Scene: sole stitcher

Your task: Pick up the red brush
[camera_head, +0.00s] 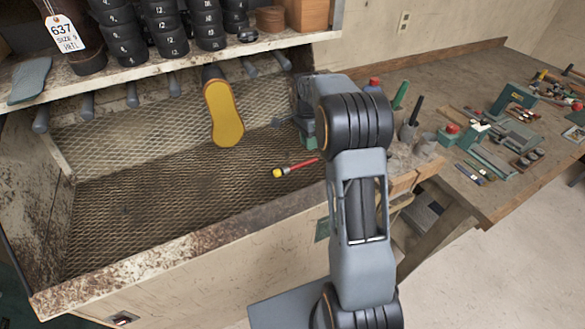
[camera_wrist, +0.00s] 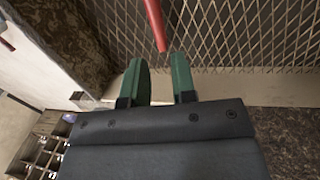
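The red brush (camera_head: 300,166) lies on the wire mesh floor of the bin, with a yellow end (camera_head: 278,173) pointing left. The right part of its red handle runs behind my arm. In the wrist view a red handle (camera_wrist: 154,22) comes down from the top edge, and its end shows just beyond the gap between my fingertips. My gripper (camera_wrist: 158,62) has two green fingers, spread apart with nothing between them. In the head view my arm hides most of the gripper. I cannot tell the exact distance from fingers to handle.
The mesh bin has a worn front ledge (camera_head: 180,250). A yellow sole (camera_head: 224,113) hangs above the mesh from a row of pegs. A shelf (camera_head: 200,57) with black lasts overhangs the bin. A cluttered workbench (camera_head: 490,205) stands at right.

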